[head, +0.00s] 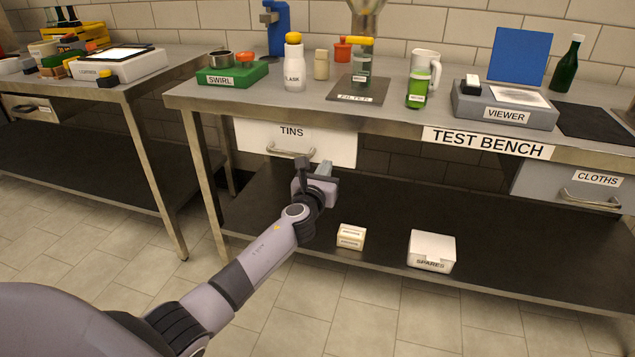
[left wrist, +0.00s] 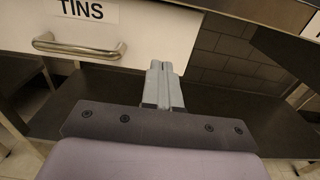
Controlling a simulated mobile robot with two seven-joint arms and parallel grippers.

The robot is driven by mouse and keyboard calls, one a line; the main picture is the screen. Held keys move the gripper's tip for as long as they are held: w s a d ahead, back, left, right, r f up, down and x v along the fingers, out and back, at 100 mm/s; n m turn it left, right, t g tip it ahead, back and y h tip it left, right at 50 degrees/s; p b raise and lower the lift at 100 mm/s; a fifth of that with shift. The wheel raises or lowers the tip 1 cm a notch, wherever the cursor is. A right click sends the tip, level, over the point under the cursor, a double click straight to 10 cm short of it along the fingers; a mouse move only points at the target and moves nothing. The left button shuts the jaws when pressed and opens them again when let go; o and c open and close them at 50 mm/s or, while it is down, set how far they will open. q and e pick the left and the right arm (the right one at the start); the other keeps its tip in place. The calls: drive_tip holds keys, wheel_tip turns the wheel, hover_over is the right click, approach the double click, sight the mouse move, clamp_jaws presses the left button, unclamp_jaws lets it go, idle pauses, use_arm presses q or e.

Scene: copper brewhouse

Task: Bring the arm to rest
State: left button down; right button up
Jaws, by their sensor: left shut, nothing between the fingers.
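My left arm reaches in from the lower left of the head view. Its gripper (head: 323,167) is shut and empty, in front of the right part of the white TINS drawer (head: 338,147), near the right end of the drawer's handle (head: 291,152). In the left wrist view the shut fingers (left wrist: 163,72) point forward, to the right of the metal handle (left wrist: 79,46) and apart from it. The drawer front (left wrist: 155,40) looks closed or nearly so; I cannot tell exactly. My right gripper is not in view.
The test bench (head: 385,122) carries a green SWIRL block (head: 232,76), a white flask (head: 294,70), a green jar (head: 417,88) and a grey viewer (head: 505,112). Its lower shelf (head: 385,255) holds a small cream box (head: 351,237) and a white SPARES box (head: 432,250). Open floor lies in front.

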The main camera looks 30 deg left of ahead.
use_arm(q)
drive_tip(key=p+v, duration=0.2)
drive_tip(key=v, duration=0.5)
drive_tip(key=s+d+f+n+g+h, duration=0.25)
drive_tip(key=s+f+n, duration=0.25)
drive_tip(key=s+n, duration=0.3)
drive_tip(key=s+d+f+n+g+h, duration=0.1)
drive_tip(key=s+d+f+n+g, duration=0.1)
drive_tip(key=s+d+f+n, duration=0.4)
drive_tip(key=s+d+f+n+g+h, duration=0.2)
drive_tip(key=s+f+n, duration=0.2)
drive_tip(key=s+n, duration=0.55)
drive_tip(key=s+d+n+h, duration=0.1)
drive_tip(key=s+d+n, duration=0.2)
drive_tip(key=s+n, duration=0.45)
wheel_tip(320, 180, up, 12)
drive_tip(key=a+p, duration=0.1)
drive_tip(key=p, duration=1.4)
drive_tip(key=shift+a+g, duration=0.3)
drive_tip(key=shift+g, duration=0.05)
